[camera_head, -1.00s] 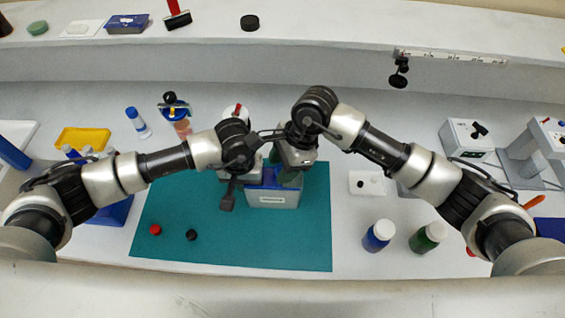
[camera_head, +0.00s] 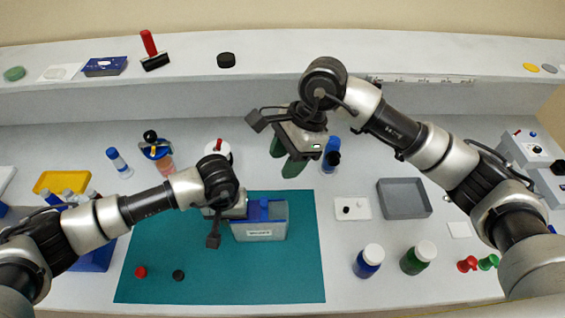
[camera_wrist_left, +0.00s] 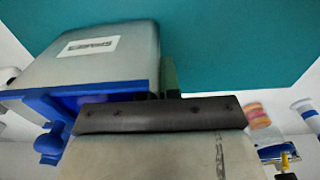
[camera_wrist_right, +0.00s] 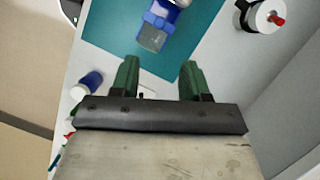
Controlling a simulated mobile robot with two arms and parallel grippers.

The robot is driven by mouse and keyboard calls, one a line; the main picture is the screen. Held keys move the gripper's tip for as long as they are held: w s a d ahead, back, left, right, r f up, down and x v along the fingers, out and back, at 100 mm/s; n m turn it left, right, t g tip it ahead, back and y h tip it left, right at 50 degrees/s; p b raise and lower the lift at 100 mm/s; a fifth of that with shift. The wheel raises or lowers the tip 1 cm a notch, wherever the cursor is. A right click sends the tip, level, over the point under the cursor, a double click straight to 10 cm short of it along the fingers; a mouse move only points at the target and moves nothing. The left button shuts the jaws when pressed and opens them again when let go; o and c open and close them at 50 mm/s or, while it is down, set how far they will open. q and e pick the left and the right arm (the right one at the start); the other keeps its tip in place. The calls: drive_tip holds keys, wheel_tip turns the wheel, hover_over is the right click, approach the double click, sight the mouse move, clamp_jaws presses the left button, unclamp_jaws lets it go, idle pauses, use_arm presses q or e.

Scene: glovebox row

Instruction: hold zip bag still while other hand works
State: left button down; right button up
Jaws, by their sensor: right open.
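The zip bag (camera_head: 259,229), a grey translucent pouch with a white label and a blue top edge, stands on the teal mat (camera_head: 190,275). My left gripper (camera_head: 238,209) is at its upper left edge. In the left wrist view the bag (camera_wrist_left: 105,55) fills the left side; one green finger (camera_wrist_left: 169,76) of mine lies close against its edge, near mid-picture, and the other is hidden behind the bag. My right gripper (camera_head: 293,160) is raised behind and right of the bag. In the right wrist view its green fingers (camera_wrist_right: 160,78) are wide apart and empty; the bag (camera_wrist_right: 151,38) lies beyond them.
A red cap (camera_head: 140,272) and a black cap (camera_head: 178,275) lie on the mat. Blue (camera_head: 368,261) and green (camera_head: 418,257) jars stand to the right, near a grey tray (camera_head: 404,198).

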drive_tip(key=shift+c, duration=0.4)
drive_tip(key=shift+c, duration=1.4)
drive_tip(key=shift+d+f+m, duration=0.1)
drive_tip(key=shift+d+m, duration=0.2)
drive_tip(key=shift+m, duration=0.8)
drive_tip(key=c, duration=0.4)
drive_tip(key=m, duration=0.2)
drive_tip(key=d+m, duration=0.1)
drive_tip(key=m, duration=0.1)
drive_tip(key=shift+w+d+f+m, duration=0.1)
drive_tip(key=shift+f+m, duration=0.1)
drive_tip(key=shift+m, duration=0.1)
clamp_jaws()
drive_tip(key=m+g+y, duration=0.1)
drive_tip(key=m+y, duration=0.1)
drive_tip(key=m, duration=1.7)
approach(267, 212)
wheel_tip(267, 212, down, 4)
drive_tip(key=s, duration=0.2)
drive_tip(key=shift+w+a+f, duration=0.1)
drive_tip(key=shift+w+a, duration=0.15)
drive_tip(key=shift+a, duration=0.45)
drive_tip(key=shift+w+a+f, duration=0.1)
drive_tip(key=shift+w+a, duration=0.15)
drive_tip(key=shift+a, duration=0.45)
